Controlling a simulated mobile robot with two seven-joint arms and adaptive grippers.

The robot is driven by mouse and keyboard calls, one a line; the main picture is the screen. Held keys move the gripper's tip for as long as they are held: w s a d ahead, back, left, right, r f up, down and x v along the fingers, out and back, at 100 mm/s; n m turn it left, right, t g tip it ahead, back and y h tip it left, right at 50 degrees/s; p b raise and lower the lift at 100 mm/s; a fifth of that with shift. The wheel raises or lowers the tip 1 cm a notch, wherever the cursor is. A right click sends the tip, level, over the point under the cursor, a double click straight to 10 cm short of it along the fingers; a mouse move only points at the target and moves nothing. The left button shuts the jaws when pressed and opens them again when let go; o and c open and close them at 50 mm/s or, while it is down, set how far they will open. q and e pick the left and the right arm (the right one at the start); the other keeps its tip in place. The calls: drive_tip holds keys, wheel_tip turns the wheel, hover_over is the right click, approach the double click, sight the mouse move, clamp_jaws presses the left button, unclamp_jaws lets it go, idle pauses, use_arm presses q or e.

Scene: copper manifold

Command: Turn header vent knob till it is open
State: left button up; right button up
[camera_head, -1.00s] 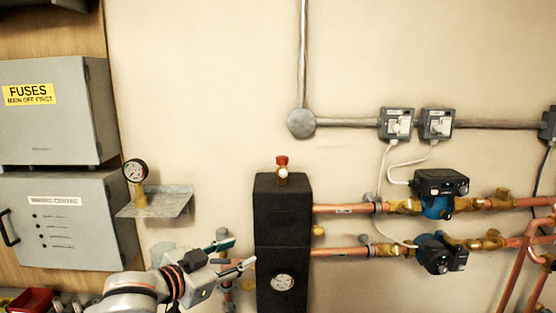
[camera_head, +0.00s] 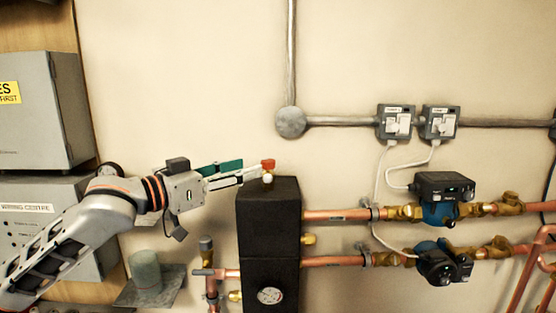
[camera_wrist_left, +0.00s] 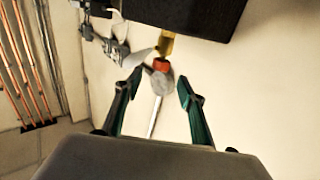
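The header vent knob (camera_head: 268,164) is a small red cap on a brass vent on top of the black header block (camera_head: 268,215). My left gripper (camera_head: 256,172) reaches in from the left, with its fingertips at the red knob. In the left wrist view, the fingers (camera_wrist_left: 160,82) are apart, and the red knob (camera_wrist_left: 161,64) shows in the gap near the tips, with the brass vent body (camera_wrist_left: 166,45) behind it. I cannot tell whether a finger touches the knob. My right gripper is not in view.
Copper pipes (camera_head: 335,215) with two blue and black pumps (camera_head: 438,207) run right from the header. A grey round junction box (camera_head: 290,122) and conduit are on the wall above. A small shelf (camera_head: 128,295) lies below my left arm.

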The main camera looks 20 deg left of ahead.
sight(263, 162)
use_arm(q)
drive_tip(key=shift+w+d, duration=0.25)
drive_tip(key=shift+w, duration=0.05)
drive_tip(key=shift+w+r, duration=0.15)
drive_tip(key=shift+w, duration=0.15)
drive_tip(key=p+x, duration=0.1)
drive_tip(key=x, duration=0.5)
drive_tip(key=shift+w+d, duration=0.2)
drive_tip(key=shift+w, duration=0.05)
drive_tip(key=shift+c, duration=0.5)
drive_tip(key=c, duration=1)
